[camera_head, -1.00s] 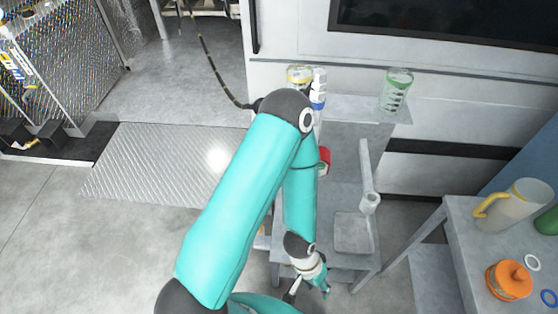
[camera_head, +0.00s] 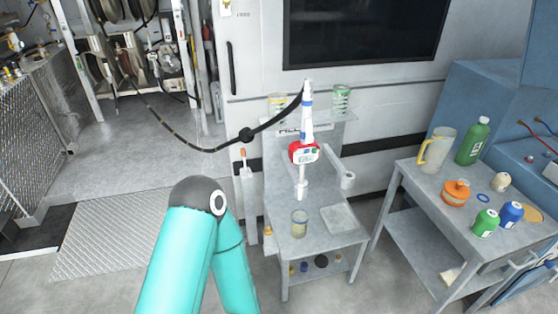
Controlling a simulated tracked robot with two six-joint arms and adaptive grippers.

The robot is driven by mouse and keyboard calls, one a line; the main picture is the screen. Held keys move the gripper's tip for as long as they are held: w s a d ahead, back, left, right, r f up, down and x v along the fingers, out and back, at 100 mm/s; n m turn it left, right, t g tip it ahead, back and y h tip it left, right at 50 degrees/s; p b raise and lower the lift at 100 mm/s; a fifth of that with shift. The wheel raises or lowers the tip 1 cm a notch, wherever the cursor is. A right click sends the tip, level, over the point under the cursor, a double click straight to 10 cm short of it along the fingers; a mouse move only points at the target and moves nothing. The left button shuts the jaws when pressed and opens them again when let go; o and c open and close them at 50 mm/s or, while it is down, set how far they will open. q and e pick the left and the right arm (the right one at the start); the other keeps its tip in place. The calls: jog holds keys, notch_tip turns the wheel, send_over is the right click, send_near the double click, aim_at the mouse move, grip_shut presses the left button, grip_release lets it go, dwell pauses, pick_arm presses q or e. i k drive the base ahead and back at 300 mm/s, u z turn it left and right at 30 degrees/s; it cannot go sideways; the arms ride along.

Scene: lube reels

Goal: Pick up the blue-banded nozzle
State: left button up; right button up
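The nozzle with blue bands (camera_head: 307,113) is white and stands roughly upright above the small grey bench in the middle of the head view. A black hose (camera_head: 270,127) meets it near its upper end. A red-and-white unit (camera_head: 303,152) sits below it, with a white tube (camera_head: 301,185) under that. Only the upper part of one teal arm of mine shows, at the lower left. Neither of my grippers is in view, so I cannot see whether either is open or shut.
The grey bench (camera_head: 277,205) carries a clear jar (camera_head: 299,222) and a flat square plate (camera_head: 339,219). A slim post with an orange tip (camera_head: 243,153) stands at its left. A table (camera_head: 420,190) on the right holds a jug, bottles and an orange pot.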

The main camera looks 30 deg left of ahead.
aim_at(307, 157)
jog(key=u, duration=1.2)
jog(key=k, duration=0.1)
jog(key=u, duration=0.1)
jog(key=i, duration=1.05)
